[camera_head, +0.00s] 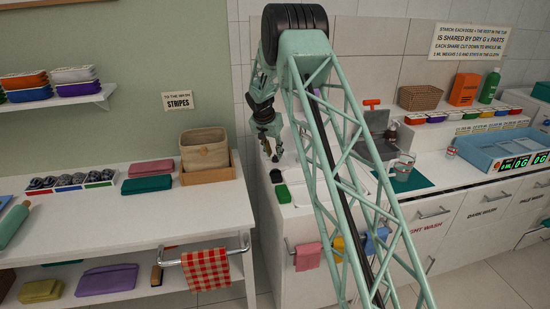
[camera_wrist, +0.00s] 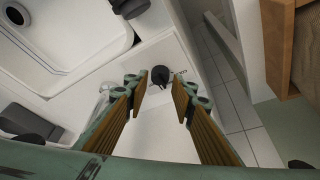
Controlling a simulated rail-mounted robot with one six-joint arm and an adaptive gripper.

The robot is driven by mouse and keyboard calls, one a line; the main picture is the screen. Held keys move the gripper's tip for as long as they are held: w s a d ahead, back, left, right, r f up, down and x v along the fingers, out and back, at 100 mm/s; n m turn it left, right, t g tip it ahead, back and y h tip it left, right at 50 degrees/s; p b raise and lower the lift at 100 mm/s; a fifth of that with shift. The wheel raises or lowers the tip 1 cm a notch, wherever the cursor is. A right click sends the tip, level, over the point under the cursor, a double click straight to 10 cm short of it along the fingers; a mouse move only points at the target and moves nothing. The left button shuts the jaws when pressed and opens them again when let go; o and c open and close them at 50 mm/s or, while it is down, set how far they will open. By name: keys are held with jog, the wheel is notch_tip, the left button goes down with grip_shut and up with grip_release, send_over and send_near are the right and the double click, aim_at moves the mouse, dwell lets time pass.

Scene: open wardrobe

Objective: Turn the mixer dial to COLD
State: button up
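A small dark round knob (camera_wrist: 160,76), which looks like the mixer dial, sits on the white counter in the wrist view.
A white basin (camera_wrist: 60,45) lies to the upper left in the wrist view. A wicker basket in a wooden box (camera_head: 207,176) stands left, across a gap. My arm hides part of the sink.

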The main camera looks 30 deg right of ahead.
aim_at(276, 158)
jog(key=shift+x, duration=1.35)
jog(key=shift+c, duration=0.5)
jog(key=c, duration=0.5)
